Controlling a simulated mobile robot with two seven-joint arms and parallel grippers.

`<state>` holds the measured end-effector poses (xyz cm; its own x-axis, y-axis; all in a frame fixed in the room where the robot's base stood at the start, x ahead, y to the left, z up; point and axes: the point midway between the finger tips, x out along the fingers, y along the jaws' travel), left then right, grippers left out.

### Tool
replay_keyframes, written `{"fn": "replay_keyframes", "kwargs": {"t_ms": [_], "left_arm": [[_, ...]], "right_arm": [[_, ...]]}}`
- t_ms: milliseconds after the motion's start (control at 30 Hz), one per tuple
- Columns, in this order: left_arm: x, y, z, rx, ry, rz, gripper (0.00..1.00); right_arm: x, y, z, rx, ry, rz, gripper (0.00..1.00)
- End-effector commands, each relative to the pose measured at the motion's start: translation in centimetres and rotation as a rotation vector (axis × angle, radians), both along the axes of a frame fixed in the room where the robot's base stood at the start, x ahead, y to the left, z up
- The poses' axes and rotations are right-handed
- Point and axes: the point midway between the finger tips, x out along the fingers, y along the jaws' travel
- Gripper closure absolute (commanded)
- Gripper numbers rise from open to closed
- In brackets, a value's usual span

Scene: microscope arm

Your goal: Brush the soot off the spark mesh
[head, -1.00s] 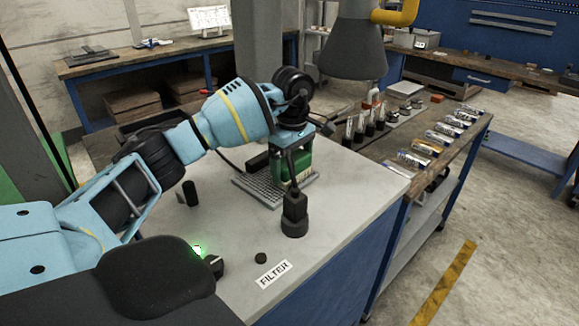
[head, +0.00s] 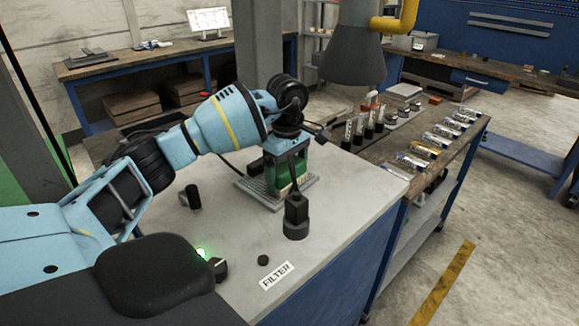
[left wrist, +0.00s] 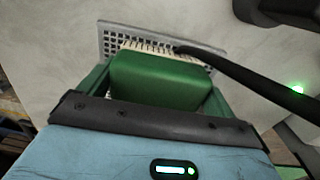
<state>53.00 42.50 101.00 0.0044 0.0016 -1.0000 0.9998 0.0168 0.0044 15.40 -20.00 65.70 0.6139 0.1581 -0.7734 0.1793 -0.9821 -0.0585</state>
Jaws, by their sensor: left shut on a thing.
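The spark mesh (head: 252,189) is a grey perforated plate lying on the light bench top. In the left wrist view the mesh (left wrist: 112,45) shows behind the brush. My left gripper (head: 296,178) is shut on a green brush (left wrist: 157,80), one green finger at each side of it. The pale bristles point at the mesh and overlap its near edge. I cannot tell whether they touch it. The brush hides part of the mesh, and I cannot make out soot on it. My right gripper is not in view.
A dark post (head: 296,221) stands just in front of the mesh. A FILTER label (head: 276,275), a small dark disc (head: 263,260) and a black cylinder (head: 193,195) are on the bench. A side table (head: 455,150) at right carries several tubes. The front bench top is mostly clear.

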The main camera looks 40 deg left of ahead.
Motion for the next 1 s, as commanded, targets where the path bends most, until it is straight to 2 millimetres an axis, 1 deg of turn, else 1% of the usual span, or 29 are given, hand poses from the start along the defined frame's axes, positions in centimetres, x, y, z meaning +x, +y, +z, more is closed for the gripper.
{"fn": "replay_keyframes", "kwargs": {"t_ms": [367, 767, 1000], "left_arm": [[-0.3, 0.0, -0.3, 0.000, 0.006, -0.001, 0.28], [-2.4, 0.0, -0.1, 0.002, 0.006, 0.000, 0.28], [-2.6, -0.1, -0.1, 0.001, 0.006, 0.000, 0.28]], "right_arm": [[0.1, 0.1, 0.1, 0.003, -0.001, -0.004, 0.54], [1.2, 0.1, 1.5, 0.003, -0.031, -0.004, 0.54], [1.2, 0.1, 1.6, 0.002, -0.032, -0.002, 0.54]]}}
